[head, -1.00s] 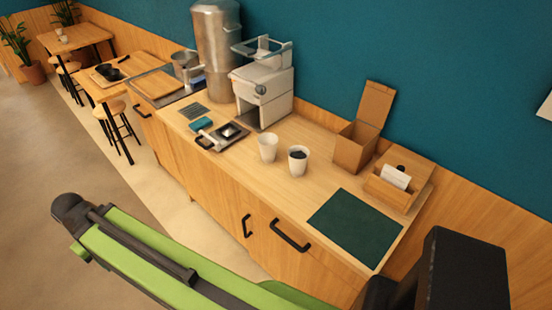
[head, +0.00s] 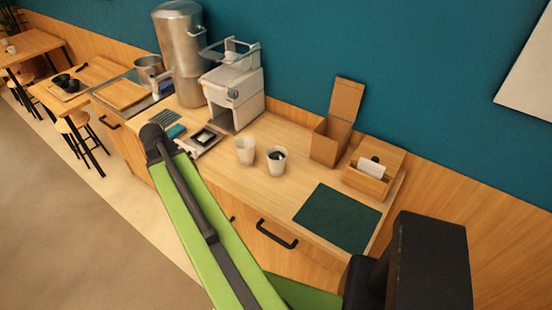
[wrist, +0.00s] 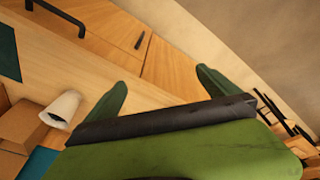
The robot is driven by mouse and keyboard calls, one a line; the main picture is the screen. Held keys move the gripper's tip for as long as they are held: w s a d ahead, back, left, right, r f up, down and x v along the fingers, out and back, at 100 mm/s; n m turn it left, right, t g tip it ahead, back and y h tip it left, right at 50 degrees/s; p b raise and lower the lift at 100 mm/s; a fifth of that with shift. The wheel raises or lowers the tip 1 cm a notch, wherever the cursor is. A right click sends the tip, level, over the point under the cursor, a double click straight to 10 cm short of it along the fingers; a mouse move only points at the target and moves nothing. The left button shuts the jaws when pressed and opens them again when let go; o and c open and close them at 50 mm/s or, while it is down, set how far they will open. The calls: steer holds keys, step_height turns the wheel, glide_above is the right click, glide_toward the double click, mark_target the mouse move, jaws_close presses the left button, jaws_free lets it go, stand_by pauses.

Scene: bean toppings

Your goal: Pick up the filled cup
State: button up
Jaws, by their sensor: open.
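The filled cup (head: 277,161), white with dark contents at its mouth, stands upright on the wooden counter in the head view. A second white cup (head: 245,151) stands just left of it, with no dark contents visible. In the head view my green arm reaches up in front of the counter.
On the counter (head: 228,178), a dark green mat (head: 337,217) lies right of the cups. An open cardboard box (head: 329,142) and a wooden holder (head: 368,184) stand behind. A coffee machine (head: 233,92) and a portafilter tray (head: 204,139) are to the left.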

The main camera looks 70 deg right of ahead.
steer(key=s+d+r+m+h+p, duration=0.1)
steer(key=s+d+r+m, duration=0.15)
steer(key=s+d, duration=0.45)
steer(key=s+d+r+m+p, duration=0.1)
steer(key=s+d+m, duration=0.2)
steer(key=s+d, duration=0.35)
steer(key=m+g+h+p, duration=0.1)
steer(key=m+g, duration=0.1)
steer(key=m, duration=0.2)
glide_toward(279, 157)
steer(key=b+x, duration=0.2)
steer(key=b, duration=0.3)
steer(key=b+x, duration=0.3)
steer(key=b, duration=0.2)
steer(key=a+b+x, duration=0.1)
steer(key=b+x, duration=0.1)
steer(key=b, duration=0.4)
steer(key=shift+s+f, duration=0.35)
steer(key=shift+s, duration=0.1)
steer(key=shift+r, duration=0.2)
steer(key=c, duration=1.8)
